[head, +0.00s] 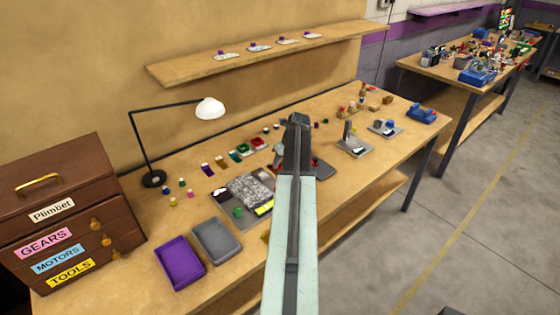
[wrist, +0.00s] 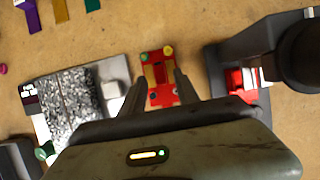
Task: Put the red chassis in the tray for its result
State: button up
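The red chassis (wrist: 158,62) shows in the wrist view, a small red plate with a tan middle and yellow, green and blue round spots. My gripper (wrist: 159,82) is over it with its two dark fingers apart, one along each side of the chassis. I cannot tell whether they touch it. In the head view my arm hides the chassis, and the gripper's fingertips do not show clearly. A purple tray (head: 163,248) and a grey tray (head: 200,228) lie side by side at the bench's front left. Both look empty.
A grey plate with a speckled block (wrist: 68,100) is left of the chassis. A dark device (wrist: 215,72) with a red part stands close on the right. A desk lamp (head: 209,108) and brown drawer cabinet (head: 70,215) stand at the left. A shelf (head: 270,55) hangs above.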

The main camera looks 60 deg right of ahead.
jog(key=p+v, duration=0.8)
jog(key=v, duration=0.2)
jog(key=shift+o, duration=0.5)
jog(key=shift+f, duration=0.1)
jog(key=w+f+m+b, duration=0.1)
jog(key=f+m+b, duration=0.3)
jog(key=m, duration=0.8)
jog(key=w+d+f+m+b, duration=0.1)
jog(key=w+f+m+b, duration=0.1)
jog(key=m, duration=1)
jog(key=w+f+m+b, duration=0.1)
jog(key=f+m+b, duration=0.4)
jog(key=m, duration=0.7)
jog(key=shift+w+d+f+b, duration=0.25)
jog(key=shift+w+f+b, duration=0.1)
jog(key=shift+b, duration=0.1)
jog(key=shift+s+r, duration=0.1)
jog(key=shift+r, duration=0.05)
grip_shut()
